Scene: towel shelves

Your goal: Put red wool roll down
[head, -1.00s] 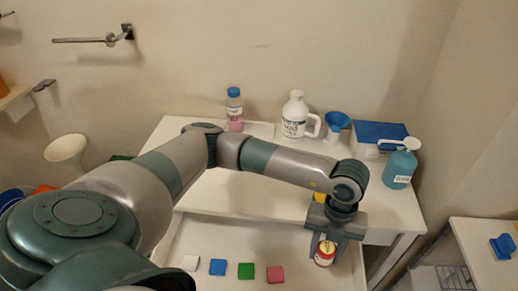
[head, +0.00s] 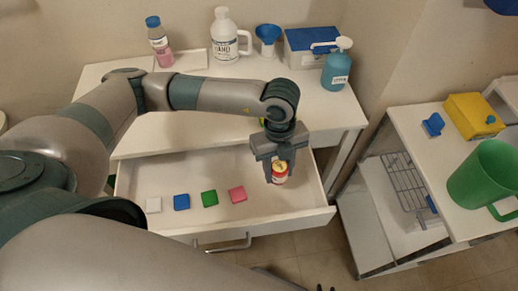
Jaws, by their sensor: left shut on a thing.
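The red wool roll (head: 280,176) is a small red cylinder with a pale band and a yellowish top. It sits between the fingers of my left gripper (head: 280,172), which points down and is shut on it. The gripper holds the roll over the right end of the open white drawer (head: 255,222). I cannot tell whether the roll touches the drawer floor. My right gripper is not in view.
Bottles, a blue funnel (head: 267,33) and a blue-lidded box (head: 304,50) stand on the tabletop. A side table (head: 420,150) holds a green pitcher (head: 482,173).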

